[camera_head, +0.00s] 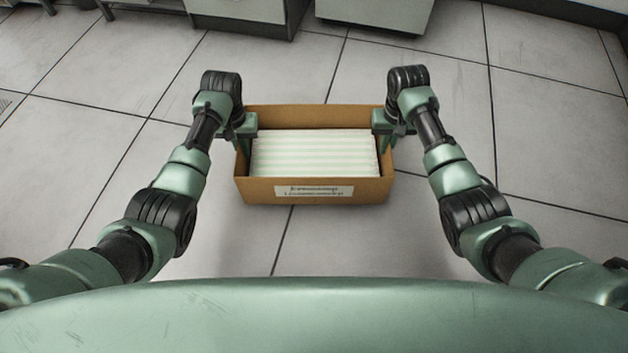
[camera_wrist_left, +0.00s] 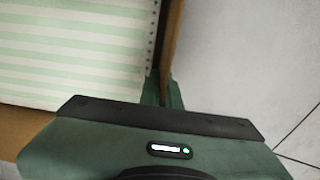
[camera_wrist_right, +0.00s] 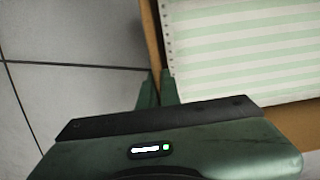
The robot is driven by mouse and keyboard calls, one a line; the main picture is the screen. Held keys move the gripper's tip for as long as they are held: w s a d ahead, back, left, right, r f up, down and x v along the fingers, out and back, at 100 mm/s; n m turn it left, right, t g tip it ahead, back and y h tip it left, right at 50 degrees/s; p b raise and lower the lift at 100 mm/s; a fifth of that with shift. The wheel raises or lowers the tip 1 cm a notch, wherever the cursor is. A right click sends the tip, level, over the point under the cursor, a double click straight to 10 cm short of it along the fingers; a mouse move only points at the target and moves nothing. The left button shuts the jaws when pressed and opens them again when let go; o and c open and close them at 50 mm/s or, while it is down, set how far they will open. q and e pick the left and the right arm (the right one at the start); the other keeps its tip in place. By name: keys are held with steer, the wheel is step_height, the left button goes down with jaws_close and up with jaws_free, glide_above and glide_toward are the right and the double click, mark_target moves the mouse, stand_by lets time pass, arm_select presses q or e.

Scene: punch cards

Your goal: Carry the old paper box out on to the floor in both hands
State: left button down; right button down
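The old paper box (camera_head: 315,190) is an open brown cardboard box with a white label on its front wall. It is in front of me, level, and filled with pale green-striped paper (camera_head: 315,152). My left gripper (camera_head: 243,142) is at its left wall, and my right gripper (camera_head: 384,141) is at its right wall. In the left wrist view the fingers (camera_wrist_left: 163,92) are closed on either side of the cardboard wall. In the right wrist view the fingers (camera_wrist_right: 158,90) pinch the opposite wall the same way. The box's underside is hidden, so any gap to the floor is hard to judge.
Grey tiled floor (camera_head: 510,240) lies around and below the box, clear on both sides. Grey cabinets (camera_head: 240,15) and a pale unit (camera_head: 375,12) stand beyond the box at the far edge.

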arm_select(q)
steer(key=shift+w+r, duration=0.1)
steer(key=shift+r, duration=0.05)
arm_select(e)
steer(key=shift+w+r, duration=0.1)
steer(key=shift+r, duration=0.05)
arm_select(q)
steer(key=shift+f, duration=0.25)
arm_select(e)
steer(key=shift+f, duration=0.2)
